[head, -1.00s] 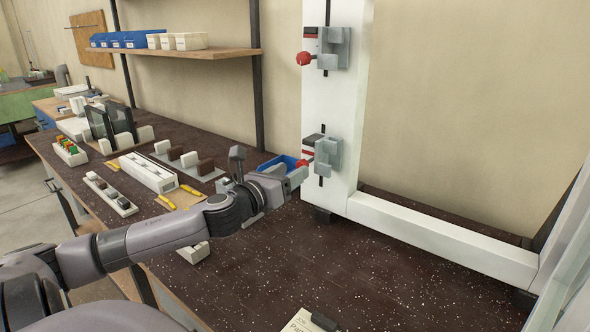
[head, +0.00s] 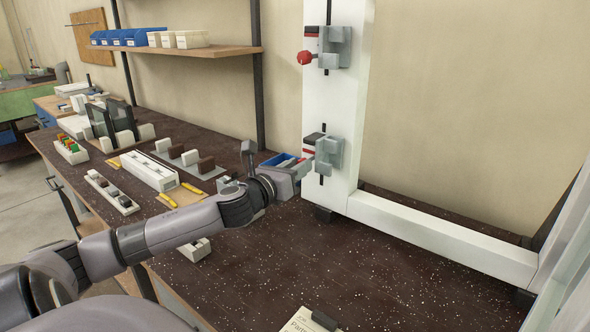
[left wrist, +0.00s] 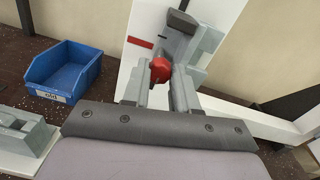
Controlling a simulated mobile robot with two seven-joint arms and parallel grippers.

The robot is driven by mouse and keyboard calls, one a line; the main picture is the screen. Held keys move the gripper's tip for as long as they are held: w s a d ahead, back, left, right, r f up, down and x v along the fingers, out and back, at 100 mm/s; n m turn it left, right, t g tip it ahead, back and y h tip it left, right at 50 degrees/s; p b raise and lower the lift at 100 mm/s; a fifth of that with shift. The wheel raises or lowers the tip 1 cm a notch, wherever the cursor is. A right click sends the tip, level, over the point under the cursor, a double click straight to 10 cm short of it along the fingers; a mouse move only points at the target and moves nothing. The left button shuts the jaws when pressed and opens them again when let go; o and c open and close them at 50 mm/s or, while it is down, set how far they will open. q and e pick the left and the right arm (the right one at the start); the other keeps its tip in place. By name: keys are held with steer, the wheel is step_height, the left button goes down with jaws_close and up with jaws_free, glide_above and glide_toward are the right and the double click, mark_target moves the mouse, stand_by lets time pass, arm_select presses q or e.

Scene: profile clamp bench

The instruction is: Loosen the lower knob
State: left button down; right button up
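The lower knob is red and round. In the left wrist view the lower knob (left wrist: 160,70) sits between my left gripper's two fingers, with no clear gap on either side. In the head view the left gripper (head: 305,170) is at the lower clamp (head: 328,152) on the white upright and hides that knob. The upper clamp (head: 335,47) has its own red knob (head: 304,58), free of any gripper. The lower clamp also shows in the left wrist view (left wrist: 205,45). My right gripper is in neither view.
A blue bin (left wrist: 60,72) stands on the dark bench left of the upright, close to my left gripper. A white horizontal beam (head: 440,235) runs right from the upright's foot. Parts and trays fill the bench's left side. The front middle of the bench is mostly clear.

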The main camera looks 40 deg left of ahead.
arm_select(q)
steer(key=shift+n+p, duration=0.3)
steer(key=shift+n, duration=0.2)
steer(key=n+p, duration=0.2)
steer(key=n, duration=1.8)
steer(key=shift+a+h+p, duration=0.15)
steer(key=shift+h+p, duration=0.2)
steer(key=shift+h, duration=0.05)
steer(key=c, duration=1.1)
jaws_free()
steer(key=shift+o, duration=1.2)
steer(key=shift+w, duration=0.15)
